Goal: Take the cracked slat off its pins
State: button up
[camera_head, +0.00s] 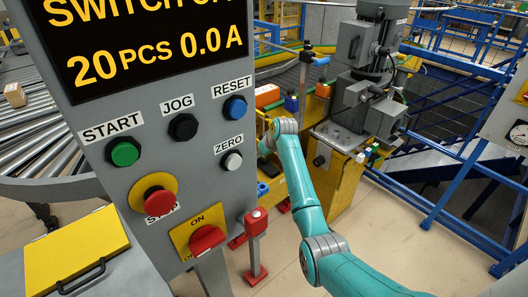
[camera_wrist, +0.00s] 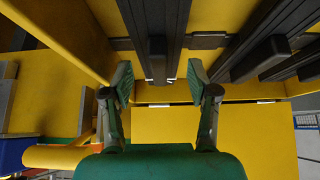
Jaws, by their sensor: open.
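In the wrist view, my gripper (camera_wrist: 160,84) is open, with one green-padded finger on each side. A dark slat (camera_wrist: 158,22) with a blunt end block (camera_wrist: 157,62) runs away from me between and just beyond the fingertips. The fingers look apart from it. Two more dark slats lie to the right, one with a similar block (camera_wrist: 262,56). No crack or pins can be made out, so I cannot tell which slat is cracked. In the head view, my arm reaches to the yellow machine frame (camera_head: 343,192), and my gripper is hidden there.
Yellow walls (camera_wrist: 68,38) flank the slats at left and below. A grey control panel (camera_head: 185,75), reading 20 PCS 0.0 A, fills the head view's left. A red-topped post (camera_head: 256,240) stands near my arm. Blue railings (camera_head: 450,215) stand at right. Some floor is clear.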

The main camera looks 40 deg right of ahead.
jog(key=shift+x, duration=0.85)
jog(key=c, duration=1)
jog(key=shift+c, duration=0.2)
jog(key=shift+r, duration=0.1)
jog(key=shift+r, duration=1.15)
jog(key=shift+r, duration=0.15)
